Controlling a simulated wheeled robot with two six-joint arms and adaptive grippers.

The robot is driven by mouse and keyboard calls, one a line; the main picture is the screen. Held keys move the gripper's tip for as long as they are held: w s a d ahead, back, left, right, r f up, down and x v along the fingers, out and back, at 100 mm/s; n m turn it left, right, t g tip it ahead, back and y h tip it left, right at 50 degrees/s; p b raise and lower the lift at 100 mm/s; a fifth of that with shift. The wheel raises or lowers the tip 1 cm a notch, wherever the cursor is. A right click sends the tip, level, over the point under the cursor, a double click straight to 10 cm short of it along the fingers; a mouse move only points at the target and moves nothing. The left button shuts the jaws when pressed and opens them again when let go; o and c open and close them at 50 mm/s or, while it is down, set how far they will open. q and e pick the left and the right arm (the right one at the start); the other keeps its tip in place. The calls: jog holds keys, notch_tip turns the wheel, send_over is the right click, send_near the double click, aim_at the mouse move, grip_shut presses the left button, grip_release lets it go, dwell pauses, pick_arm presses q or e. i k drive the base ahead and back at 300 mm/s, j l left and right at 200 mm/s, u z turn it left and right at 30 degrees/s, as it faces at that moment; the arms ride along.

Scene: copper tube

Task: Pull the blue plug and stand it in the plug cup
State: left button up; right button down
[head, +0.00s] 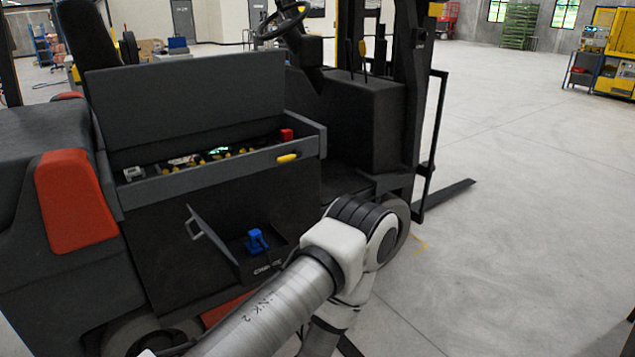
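The blue plug (256,241) sits upright in a small dark charge compartment (268,262) low on the side of a forklift. A thin hinged flap (207,229) stands open to the left of it. One of my arms crosses the bottom middle, its bent joint just right of the compartment and partly covering its right end. Neither gripper shows in the head view. I cannot make out a plug cup.
The forklift (225,188) fills the left and middle. Its upper bay is open with a raised lid (185,95), a yellow handle (288,158) and a red block (286,134). A wheel and fork (447,193) lie to the right. Open floor (530,220) spreads right.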

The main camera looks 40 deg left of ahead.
aim_at(255, 235)
jog(key=u, duration=1.7)
